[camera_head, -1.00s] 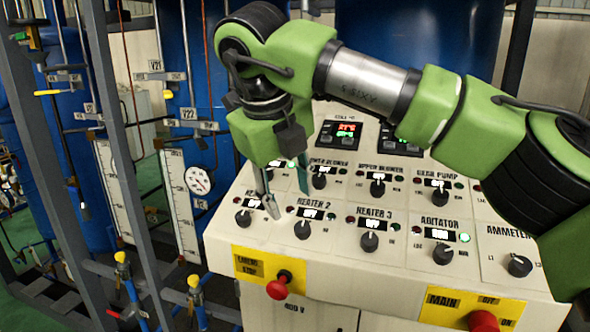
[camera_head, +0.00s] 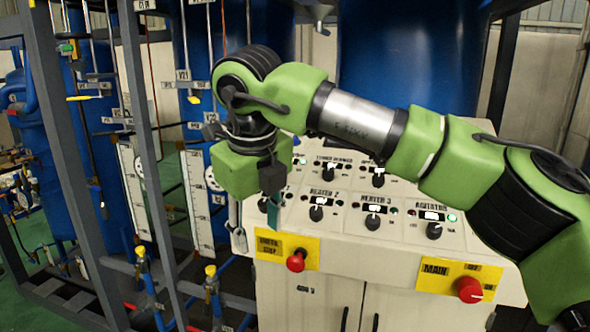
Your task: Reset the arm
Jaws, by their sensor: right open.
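My right arm comes in from the right in green and black links and reaches across the control panel. My right gripper (camera_head: 256,222) points down at the panel's left edge. Its two fingers are apart, one grey and one dark teal, with nothing seen between them. The green wrist block hides the panel's left part, including the heater 1 area. My left gripper is not in view.
The white control panel (camera_head: 390,243) carries black knobs, with a red emergency stop button (camera_head: 296,260) and a red main knob (camera_head: 470,289) on its front. A grey pipe frame with gauges and valves stands left. Blue tanks (camera_head: 410,60) stand behind.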

